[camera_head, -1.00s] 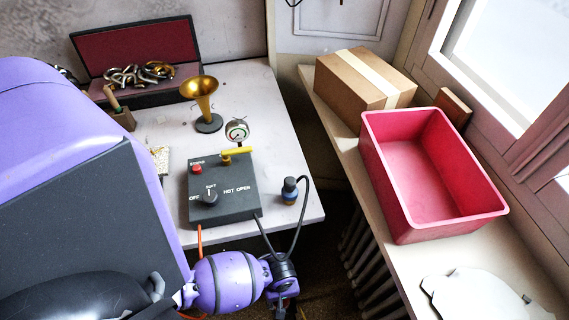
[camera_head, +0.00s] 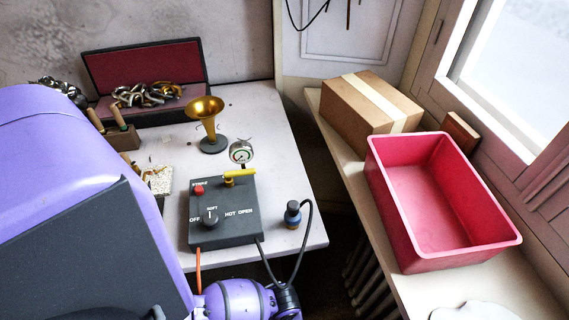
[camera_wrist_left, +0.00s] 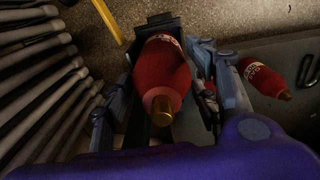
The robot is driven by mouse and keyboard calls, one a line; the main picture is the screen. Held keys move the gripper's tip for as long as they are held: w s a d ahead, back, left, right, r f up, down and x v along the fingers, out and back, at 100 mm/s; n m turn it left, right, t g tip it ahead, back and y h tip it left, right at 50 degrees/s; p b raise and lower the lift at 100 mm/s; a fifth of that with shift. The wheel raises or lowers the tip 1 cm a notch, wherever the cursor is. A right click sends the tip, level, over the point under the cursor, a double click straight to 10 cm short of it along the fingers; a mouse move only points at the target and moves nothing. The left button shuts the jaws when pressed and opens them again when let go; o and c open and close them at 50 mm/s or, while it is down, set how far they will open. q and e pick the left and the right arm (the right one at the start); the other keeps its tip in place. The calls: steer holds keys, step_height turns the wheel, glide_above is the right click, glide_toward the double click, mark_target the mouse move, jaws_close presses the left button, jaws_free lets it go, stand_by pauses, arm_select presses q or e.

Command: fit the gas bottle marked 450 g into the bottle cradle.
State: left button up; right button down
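In the left wrist view a red gas bottle (camera_wrist_left: 162,72) with a brass valve end points towards the camera. A dark open-sided holder (camera_wrist_left: 157,22), perhaps the cradle, shows behind and beside it. My left gripper (camera_wrist_left: 165,55) has one finger on each side of this bottle; whether they press on it cannot be told. A second red bottle (camera_wrist_left: 262,78) with pale lettering is to the right on a dark grey surface. No weight marking is readable on either. In the head view my purple left arm enters at the bottom; its gripper is out of sight. My right gripper is not in view.
A radiator (camera_wrist_left: 38,80) stands close on the left in the wrist view, with a yellow bar (camera_wrist_left: 107,20) beyond. A pink bin (camera_head: 440,255) stands on the sill.

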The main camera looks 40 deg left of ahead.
arm_select(q)
steer(key=shift+o, duration=0.4)
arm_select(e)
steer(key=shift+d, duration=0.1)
arm_select(q)
step_height(320, 180, up, 11)
steer(key=shift+r+p, duration=0.1)
steer(key=shift+p, duration=1.1)
steer(key=shift+r, duration=0.35)
steer(key=shift+s+d+r, duration=0.1)
steer(key=shift+s, duration=0.05)
steer(key=s+a+r+m+t, duration=0.3)
steer(key=s+r+m+t, duration=0.2)
steer(key=m, duration=0.5)
step_height(320, 180, up, 2)
steer(key=t, duration=0.3)
steer(key=shift+a, duration=0.3)
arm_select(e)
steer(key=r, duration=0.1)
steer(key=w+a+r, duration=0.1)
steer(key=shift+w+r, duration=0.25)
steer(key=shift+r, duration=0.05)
